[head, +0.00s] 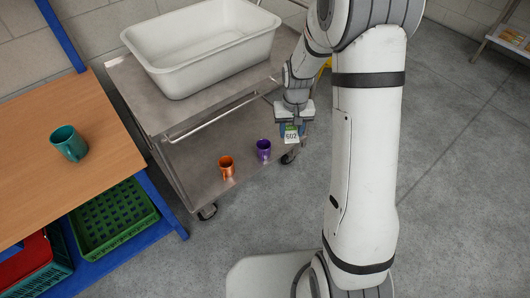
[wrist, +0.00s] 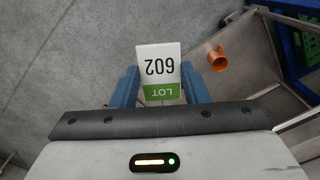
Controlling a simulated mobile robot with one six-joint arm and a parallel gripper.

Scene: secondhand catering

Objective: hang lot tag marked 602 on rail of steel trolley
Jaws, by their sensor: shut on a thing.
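The lot tag (head: 291,135) is a white card marked 602 with a green band reading LOT. In the wrist view the tag (wrist: 160,68) appears upside down between the two blue fingers of my gripper (wrist: 161,86). My gripper (head: 291,128) is shut on the tag and holds it in the air in front of the steel trolley (head: 147,100). The trolley's rail (head: 212,119) is a thin bar along the front of its upper shelf. The tag is to the right of the rail's visible part and apart from it. The tag's top is hidden by the gripper.
A white tub (head: 205,55) stands on the trolley's upper shelf. An orange mug (head: 226,167) and a purple mug (head: 263,150) stand on its lower shelf. A wooden bench (head: 60,150) with a teal mug (head: 69,143) is at left, a green crate (head: 112,220) below.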

